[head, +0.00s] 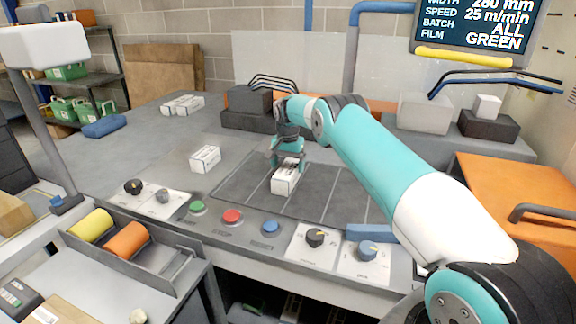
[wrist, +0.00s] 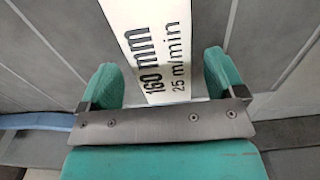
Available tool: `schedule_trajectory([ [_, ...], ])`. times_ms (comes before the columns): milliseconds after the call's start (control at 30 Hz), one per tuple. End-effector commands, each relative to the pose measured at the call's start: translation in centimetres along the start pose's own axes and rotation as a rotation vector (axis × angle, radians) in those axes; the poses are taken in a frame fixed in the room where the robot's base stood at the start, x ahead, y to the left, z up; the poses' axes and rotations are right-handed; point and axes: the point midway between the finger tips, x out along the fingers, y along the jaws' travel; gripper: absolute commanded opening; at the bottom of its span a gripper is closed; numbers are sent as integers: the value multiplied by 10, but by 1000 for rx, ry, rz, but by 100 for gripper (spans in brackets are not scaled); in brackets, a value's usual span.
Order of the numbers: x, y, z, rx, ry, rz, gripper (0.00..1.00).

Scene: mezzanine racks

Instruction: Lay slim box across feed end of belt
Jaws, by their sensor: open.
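A slim white box (head: 284,181) with black print lies on the dark grey belt (head: 342,188), near its front edge. In the wrist view the slim box (wrist: 152,40) reads "160 mm" and "25 m/min". My gripper (head: 288,163) is directly above the box. In the wrist view the green fingers of my gripper (wrist: 163,78) stand apart on either side of the box, with a gap visible at each side. My gripper hides the far end of the box in the head view. Which end of the belt is the feed end cannot be told.
Another white box (head: 205,158) lies on the grey table left of the belt, and more white boxes (head: 182,105) lie farther back. Buttons and knobs, including a red button (head: 232,216), line the front edge. An orange cover (head: 510,205) stands at right. The table's left middle is clear.

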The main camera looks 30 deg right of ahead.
Motion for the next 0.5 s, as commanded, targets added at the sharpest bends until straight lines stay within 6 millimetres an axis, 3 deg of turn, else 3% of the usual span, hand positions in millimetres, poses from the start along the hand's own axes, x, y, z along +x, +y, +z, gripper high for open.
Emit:
schedule_trajectory([
  [500, -101, 0, -1, 0, 4, -3, 89],
])
